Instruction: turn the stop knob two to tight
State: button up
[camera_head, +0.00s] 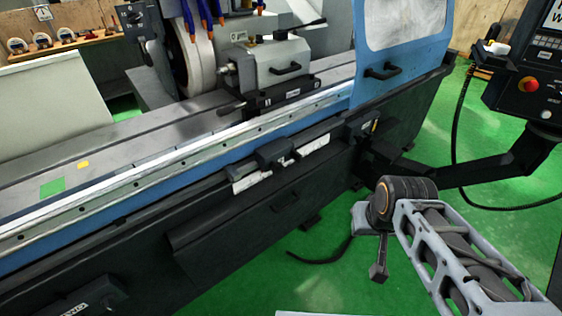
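The cylindrical grinder's front carries a dark stop block (275,154) on the rail below the blue table edge. A second dark block (362,124) sits farther right on the same front. Small parts show on both, but I cannot tell which is stop knob two or how tight it is.
A dark machine arm (480,168) carries the control panel (525,85) with its red button at right. A black cable hangs there. The grinder's dark lower housing (250,225) juts out in front. Green floor (320,265) is open between it and my arm.

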aim_at(277, 167)
jog(key=z, duration=0.05)
jog(key=k, duration=0.6)
jog(key=u, duration=0.9)
jog(key=i, duration=1.35)
jog(key=z, duration=0.25)
